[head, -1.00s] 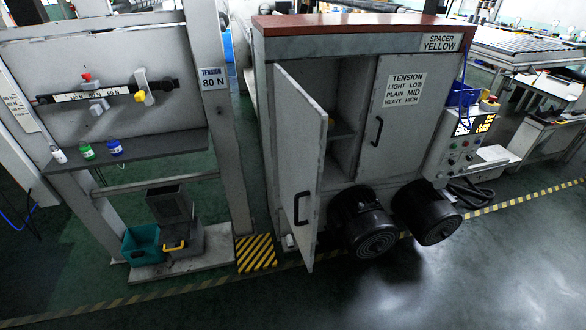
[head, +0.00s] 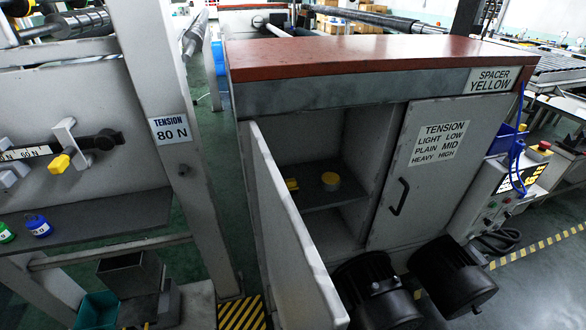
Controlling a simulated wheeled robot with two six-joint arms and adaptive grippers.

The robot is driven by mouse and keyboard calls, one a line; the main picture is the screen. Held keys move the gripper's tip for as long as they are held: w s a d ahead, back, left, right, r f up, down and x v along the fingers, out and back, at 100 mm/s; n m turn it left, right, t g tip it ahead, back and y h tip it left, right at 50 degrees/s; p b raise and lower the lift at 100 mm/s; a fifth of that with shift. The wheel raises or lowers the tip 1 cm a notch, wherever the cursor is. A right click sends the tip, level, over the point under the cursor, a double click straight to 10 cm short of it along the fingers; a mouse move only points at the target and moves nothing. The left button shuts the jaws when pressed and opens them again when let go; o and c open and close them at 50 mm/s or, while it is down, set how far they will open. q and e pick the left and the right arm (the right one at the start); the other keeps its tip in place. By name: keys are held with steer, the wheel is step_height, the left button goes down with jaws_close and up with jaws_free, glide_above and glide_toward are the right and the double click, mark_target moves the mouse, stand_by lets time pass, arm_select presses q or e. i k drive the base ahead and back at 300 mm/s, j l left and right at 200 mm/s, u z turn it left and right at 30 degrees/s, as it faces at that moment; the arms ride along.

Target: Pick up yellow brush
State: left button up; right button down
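No thing in the head view is clearly a brush. On the shelf (head: 312,197) inside the open cabinet (head: 358,130) lie a small flat yellow item (head: 292,184) at the left and a round yellow-topped piece (head: 330,181) to its right. Both are too small to name surely. The cabinet's left door (head: 285,235) stands open toward me; its right door (head: 425,165) is shut. A bit of yellow shows at the bottom edge by the grey bin (head: 132,272), mostly cut off. Neither of my grippers is in view.
Two black motors (head: 378,292) (head: 452,278) stand in front of the cabinet. The tension frame with a yellow slider (head: 59,164) and blue (head: 38,226) and green (head: 6,233) bottles is at left. A teal bin (head: 97,311) sits below. A control box (head: 505,190) is at right.

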mark_target(291, 184)
steer(key=k+l, duration=0.1)
steer(key=l, duration=0.55)
steer(key=k+l+u, duration=0.1)
steer(key=l, duration=0.2)
steer(key=i+l, duration=0.1)
steer(key=l, duration=0.25)
steer(key=i+l+u, duration=0.15)
steer(key=l, duration=0.25)
steer(key=i+l, duration=0.1)
steer(key=l, duration=0.25)
steer(key=l+u, duration=0.1)
steer(key=l, duration=0.25)
steer(key=i+l, duration=0.15)
steer(key=i, duration=0.2)
